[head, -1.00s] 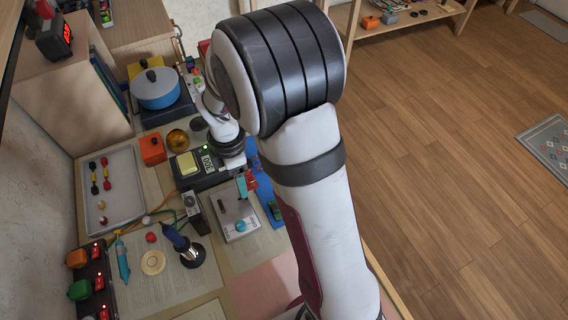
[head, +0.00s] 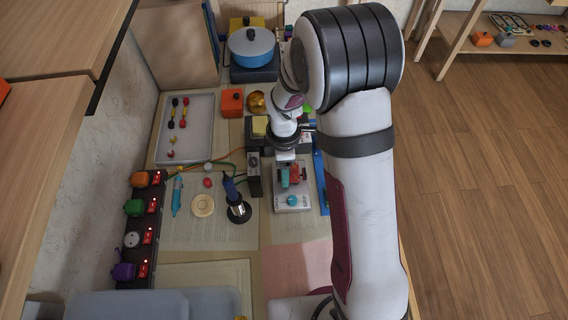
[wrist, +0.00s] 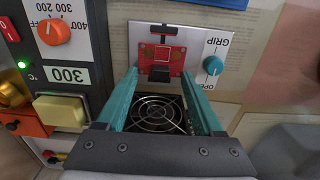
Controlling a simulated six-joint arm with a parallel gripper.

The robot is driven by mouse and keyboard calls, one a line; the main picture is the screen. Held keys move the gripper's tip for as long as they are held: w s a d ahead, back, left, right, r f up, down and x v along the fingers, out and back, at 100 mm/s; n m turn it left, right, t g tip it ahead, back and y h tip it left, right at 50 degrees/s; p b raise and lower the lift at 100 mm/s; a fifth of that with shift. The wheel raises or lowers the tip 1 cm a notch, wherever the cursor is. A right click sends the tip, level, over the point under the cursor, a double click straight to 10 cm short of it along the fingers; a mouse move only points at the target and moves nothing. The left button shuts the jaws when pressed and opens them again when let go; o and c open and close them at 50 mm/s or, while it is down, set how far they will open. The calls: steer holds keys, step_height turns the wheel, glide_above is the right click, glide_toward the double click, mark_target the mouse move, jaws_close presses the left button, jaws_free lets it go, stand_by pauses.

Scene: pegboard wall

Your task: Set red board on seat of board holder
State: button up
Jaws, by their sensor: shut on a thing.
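The red board (wrist: 177,57) is between the teal fingertips of my gripper (wrist: 162,72), which is shut on it by its two sides. In the head view the red board (head: 293,170) is over the board holder, with my gripper (head: 292,178) around it. The board holder (wrist: 204,38) is a pale plate with a teal knob (wrist: 213,65) marked GRIP and OPEN. Dark holder parts show at the board's far and near edges. I cannot tell whether the board touches the seat.
A station with a 300 display (wrist: 68,75) and an orange knob (wrist: 54,32) stands left of the holder in the wrist view. A round fan grille (wrist: 158,114) lies below the fingers. In the head view, a soldering iron in its stand (head: 238,208) is left of the holder.

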steer(key=shift+f, duration=0.5)
stand_by(0.8)
steer(key=o, duration=1.3)
steer(key=shift+o, duration=0.2)
steer(key=shift+r, duration=3)
